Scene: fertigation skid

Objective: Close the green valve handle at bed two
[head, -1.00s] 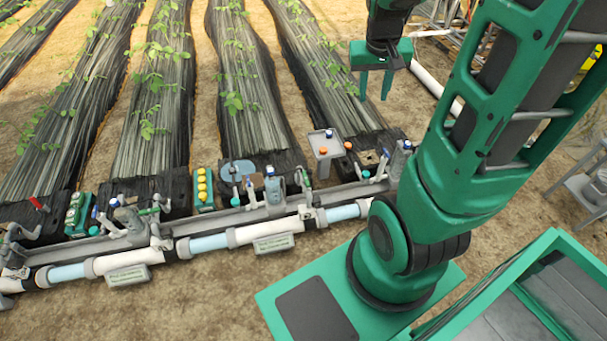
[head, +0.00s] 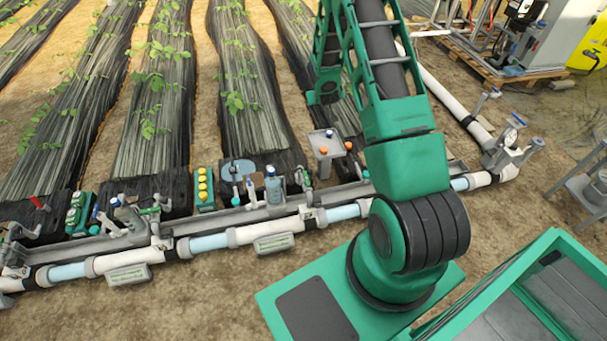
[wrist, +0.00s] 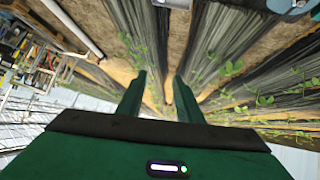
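Along the pipe rail at the bed ends, a green lever handle (head: 149,211) sits at the second bed from the left of the rail, lying roughly level. Another green handle (head: 308,181) stands further right, near the third bed. I cannot read the labels to tell which is bed two. My gripper (wrist: 158,85) shows in the wrist view with its two green fingers apart and nothing between them. In the head view it is not visible behind or beyond my arm. No valve handle is clear in the wrist view.
A red handle (head: 38,203) and a blue handle (head: 95,212) are also on the rail.

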